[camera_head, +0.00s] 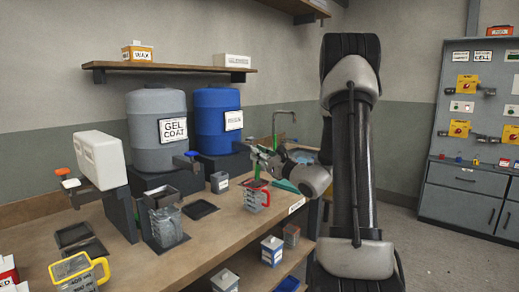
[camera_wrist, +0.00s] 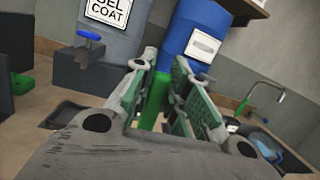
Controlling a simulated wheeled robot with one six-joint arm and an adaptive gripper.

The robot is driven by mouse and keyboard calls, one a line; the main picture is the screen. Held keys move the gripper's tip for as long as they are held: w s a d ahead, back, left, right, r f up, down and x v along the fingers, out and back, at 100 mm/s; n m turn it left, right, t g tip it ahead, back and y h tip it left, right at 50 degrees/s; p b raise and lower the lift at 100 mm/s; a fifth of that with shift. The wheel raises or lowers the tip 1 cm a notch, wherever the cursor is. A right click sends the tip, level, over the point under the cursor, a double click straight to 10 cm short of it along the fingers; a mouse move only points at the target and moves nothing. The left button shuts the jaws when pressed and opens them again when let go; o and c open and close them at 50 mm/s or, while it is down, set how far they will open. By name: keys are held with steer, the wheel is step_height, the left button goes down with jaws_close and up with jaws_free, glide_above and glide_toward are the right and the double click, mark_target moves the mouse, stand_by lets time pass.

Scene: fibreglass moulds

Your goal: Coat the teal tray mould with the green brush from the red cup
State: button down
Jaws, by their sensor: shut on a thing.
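My gripper (camera_head: 259,156) is shut on the upright green handle of the brush (camera_head: 255,169). In the wrist view the green brush (camera_wrist: 156,98) stands between the two fingers of my gripper (camera_wrist: 168,70). The red cup (camera_head: 266,186), a clear measuring jug with a red rim and handle, stands on the bench right under the gripper. The brush's lower end reaches down to the cup's mouth; its bristles are hidden. The teal tray mould (camera_head: 286,186) lies just right of the cup, partly hidden by my arm.
A grey gel coat drum (camera_head: 155,148) and a blue drum (camera_head: 216,112) stand behind. A yellow-handled jug (camera_head: 78,273), a white canister (camera_head: 99,158) and a black tray (camera_head: 202,210) are to the left. A sink tap (camera_head: 284,113) is behind my gripper.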

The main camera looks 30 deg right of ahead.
steer(key=shift+w+f, duration=0.25)
steer(key=shift+f, duration=1)
steer(key=shift+w+f, duration=0.25)
steer(key=shift+f, duration=1)
steer(key=shift+r, duration=0.15)
step_height(320, 180, up, 10)
steer(key=s, duration=0.2)
steer(key=shift+r, duration=0.25)
steer(key=shift+a, duration=0.1)
step_height(320, 180, up, 5)
glide_above(259, 166)
steer(key=s, duration=0.2)
steer(key=shift+w+a, duration=0.15)
steer(key=shift+w, duration=0.1)
stand_by(0.5)
